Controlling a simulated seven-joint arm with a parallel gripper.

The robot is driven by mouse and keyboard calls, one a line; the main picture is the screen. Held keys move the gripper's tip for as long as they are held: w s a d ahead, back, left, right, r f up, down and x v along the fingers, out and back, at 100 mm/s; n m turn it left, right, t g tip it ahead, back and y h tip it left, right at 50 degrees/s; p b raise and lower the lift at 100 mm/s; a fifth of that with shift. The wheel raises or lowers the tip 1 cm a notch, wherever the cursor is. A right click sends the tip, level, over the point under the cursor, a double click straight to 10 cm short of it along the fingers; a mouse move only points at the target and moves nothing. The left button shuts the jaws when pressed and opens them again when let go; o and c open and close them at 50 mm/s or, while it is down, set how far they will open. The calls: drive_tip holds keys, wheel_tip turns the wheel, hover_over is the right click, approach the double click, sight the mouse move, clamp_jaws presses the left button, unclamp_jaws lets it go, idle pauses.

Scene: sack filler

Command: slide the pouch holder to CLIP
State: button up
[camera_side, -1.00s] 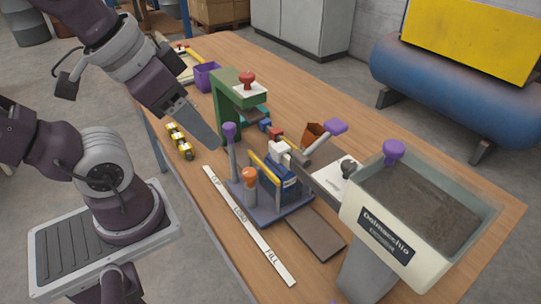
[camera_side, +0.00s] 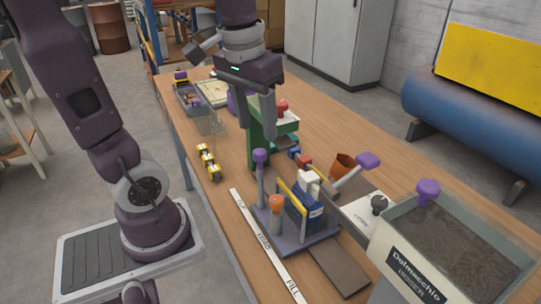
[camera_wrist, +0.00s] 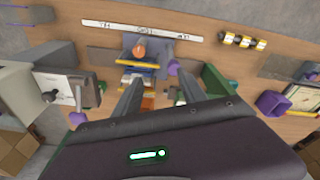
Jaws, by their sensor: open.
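The pouch holder has a blue-grey base (camera_side: 306,246), an orange knob (camera_side: 277,203), a purple-topped post (camera_side: 261,180) and yellow rails. A dark blue pouch (camera_side: 311,218) stands in it. The holder is beside LOAD on the white label strip (camera_side: 264,240); CLIP is at the strip's far end in the side view. My gripper (camera_side: 257,129) is open and empty, pointing down, above the bench near the green press (camera_side: 257,150).
The hopper (camera_side: 470,245) stands at the right with a purple knob (camera_side: 428,190). An angled purple-ended lever (camera_side: 367,160) is behind the holder. Several yellow clips (camera_side: 208,162) lie at the left edge. A flat brown plate (camera_side: 340,270) is on the holder's FILL side.

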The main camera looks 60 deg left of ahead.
sight(260, 151)
drive_tip(key=shift+n+g, duration=0.8)
drive_tip(key=a, duration=0.1)
drive_tip(key=w+a+f, duration=0.1)
drive_tip(key=w+a, duration=0.1)
drive_tip(key=shift+w+a+f, duration=0.15)
drive_tip(key=shift+a+f, duration=0.15)
drive_tip(key=shift+f, duration=0.1)
wheel_tip(260, 151, down, 7)
drive_tip(key=shift+a+f, duration=0.1)
clamp_jaws()
